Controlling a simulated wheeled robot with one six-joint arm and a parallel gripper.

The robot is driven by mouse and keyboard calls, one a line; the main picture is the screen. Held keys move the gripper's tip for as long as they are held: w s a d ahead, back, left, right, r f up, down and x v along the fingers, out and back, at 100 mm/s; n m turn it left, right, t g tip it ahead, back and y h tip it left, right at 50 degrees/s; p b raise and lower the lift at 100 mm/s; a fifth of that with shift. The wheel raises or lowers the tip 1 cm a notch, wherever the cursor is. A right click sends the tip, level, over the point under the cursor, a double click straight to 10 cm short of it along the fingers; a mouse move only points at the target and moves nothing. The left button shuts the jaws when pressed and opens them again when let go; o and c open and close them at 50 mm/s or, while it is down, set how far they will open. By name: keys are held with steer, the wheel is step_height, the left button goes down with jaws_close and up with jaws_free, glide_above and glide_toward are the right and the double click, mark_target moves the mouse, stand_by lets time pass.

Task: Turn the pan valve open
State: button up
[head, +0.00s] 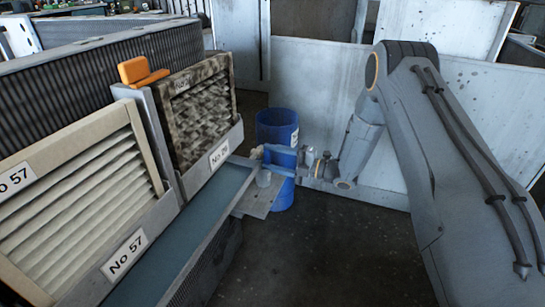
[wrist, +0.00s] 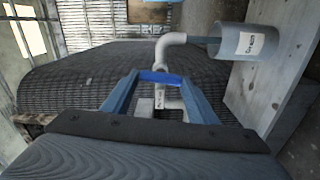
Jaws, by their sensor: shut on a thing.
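The pan valve shows in the wrist view as a pale pipe (wrist: 163,52) with an elbow, a blue handle (wrist: 160,77) and a small white label. The handle lies crosswise over the pipe in that picture. My gripper (wrist: 161,79) has its two blue fingers shut on the handle, one finger at each end. In the head view my gripper (head: 272,160) reaches in from the right, at the end of the drain pan beside the housing. The handle cannot be made out there, hidden by the fingers.
A blue barrel (head: 277,122) is behind my gripper. Filter panels (head: 80,185) and a long tray (head: 170,240) line the left. Open floor lies in front.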

steer(key=shift+n, duration=0.6)
steer(key=shift+f, duration=0.1)
steer(key=o, duration=1)
steer(key=shift+o, duration=0.2)
steer(key=p+v, duration=0.2)
steer(key=v, duration=0.5)
steer(key=shift+s+d, duration=0.15)
steer(key=shift+d, duration=0.2)
